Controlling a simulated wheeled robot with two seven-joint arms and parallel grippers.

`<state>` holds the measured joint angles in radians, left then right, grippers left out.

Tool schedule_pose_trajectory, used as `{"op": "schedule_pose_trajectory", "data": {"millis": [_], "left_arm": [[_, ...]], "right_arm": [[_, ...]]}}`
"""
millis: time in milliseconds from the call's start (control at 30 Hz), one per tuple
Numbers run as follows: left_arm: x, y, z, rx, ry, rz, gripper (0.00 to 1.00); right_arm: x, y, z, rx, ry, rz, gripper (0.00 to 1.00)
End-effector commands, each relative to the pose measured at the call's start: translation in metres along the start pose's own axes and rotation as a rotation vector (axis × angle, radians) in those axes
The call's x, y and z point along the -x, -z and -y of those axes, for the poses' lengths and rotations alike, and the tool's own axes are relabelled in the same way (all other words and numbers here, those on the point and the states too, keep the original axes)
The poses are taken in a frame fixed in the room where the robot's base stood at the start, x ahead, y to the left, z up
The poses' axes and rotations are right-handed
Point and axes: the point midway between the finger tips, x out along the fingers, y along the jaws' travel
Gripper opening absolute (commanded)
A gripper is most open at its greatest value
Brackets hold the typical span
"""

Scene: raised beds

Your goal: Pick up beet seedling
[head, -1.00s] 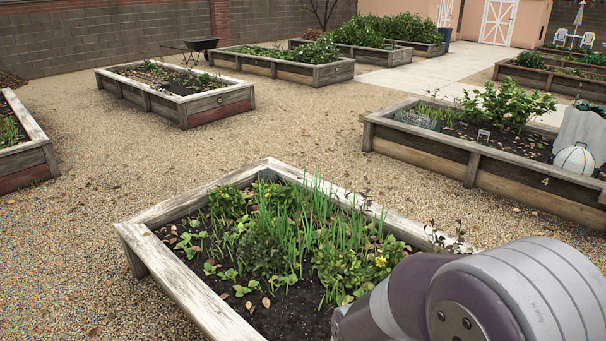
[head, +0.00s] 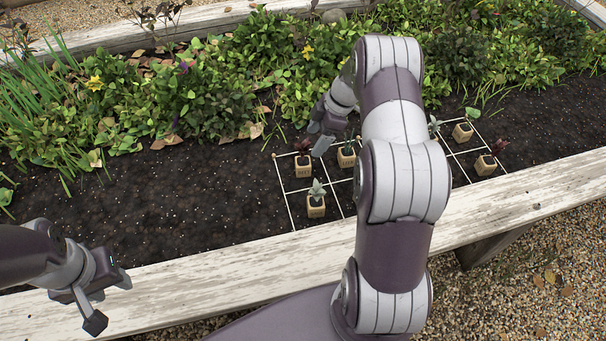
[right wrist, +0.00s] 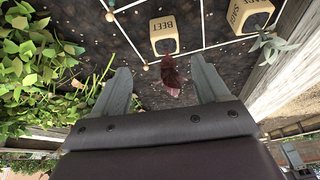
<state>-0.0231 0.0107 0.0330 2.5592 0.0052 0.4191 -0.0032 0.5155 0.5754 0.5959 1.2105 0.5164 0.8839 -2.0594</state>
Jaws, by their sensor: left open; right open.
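The beet seedling (head: 303,168) has dark red leaves in a pale block and stands in the left part of a white string grid. In the right wrist view, its block (right wrist: 164,40) reads BEET, and its red leaves (right wrist: 171,76) lie between the fingertips as seen there. My right gripper (head: 322,138) is open, just above and beside it; I cannot tell whether it touches the leaves. Both open fingers (right wrist: 160,78) show in the wrist view. My left gripper (head: 108,300) is open and empty over the bed's wooden edge. Another dark red seedling (head: 488,162) stands at the right.
A grey-leaved seedling (head: 316,204) stands just in front, and a green one (head: 347,155) to the right. Yellow-flowered leafy plants (head: 205,100) crowd behind. The wooden edge (head: 270,262) runs along the front. Bare soil (head: 190,200) lies open to the left.

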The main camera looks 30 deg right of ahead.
Motion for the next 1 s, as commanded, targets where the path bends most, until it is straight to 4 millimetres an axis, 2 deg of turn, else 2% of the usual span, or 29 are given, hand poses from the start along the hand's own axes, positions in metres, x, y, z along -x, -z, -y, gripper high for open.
{"op": "schedule_pose_trajectory", "data": {"millis": [33,100,267,500,733,767,900,933,1000], "left_arm": [[-0.011,-0.002,0.0,0.0,0.0,0.001,0.43],[-0.019,-0.003,0.0,0.0,0.0,0.002,0.43],[-0.029,-0.004,0.0,0.0,0.0,0.002,0.43],[-0.059,-0.008,0.0,0.0,0.0,0.002,0.43],[-0.057,-0.007,0.0,0.0,0.0,0.001,0.43],[-0.057,-0.007,0.0,0.0,0.0,0.001,0.43],[-0.057,-0.007,0.0,0.0,0.0,0.001,0.43],[-0.057,-0.007,0.0,0.0,0.0,0.001,0.43],[-0.057,-0.007,0.0,0.0,0.0,0.001,0.43]], "right_arm": [[-0.018,-0.002,0.001,0.0,0.003,0.0,0.74],[-0.035,-0.002,0.001,0.001,0.004,0.001,0.74],[-0.057,-0.002,0.002,-0.001,0.001,0.001,0.74],[-0.099,-0.004,0.008,-0.001,0.001,0.002,0.74],[-0.102,-0.001,0.007,-0.001,-0.001,0.002,0.74],[-0.102,-0.001,0.007,-0.001,-0.001,0.002,0.71],[-0.102,-0.001,0.007,-0.001,0.0,0.002,0.26],[-0.102,-0.001,0.007,-0.001,0.0,0.003,0.19],[-0.101,-0.001,0.007,-0.001,-0.001,0.003,0.18]]}}
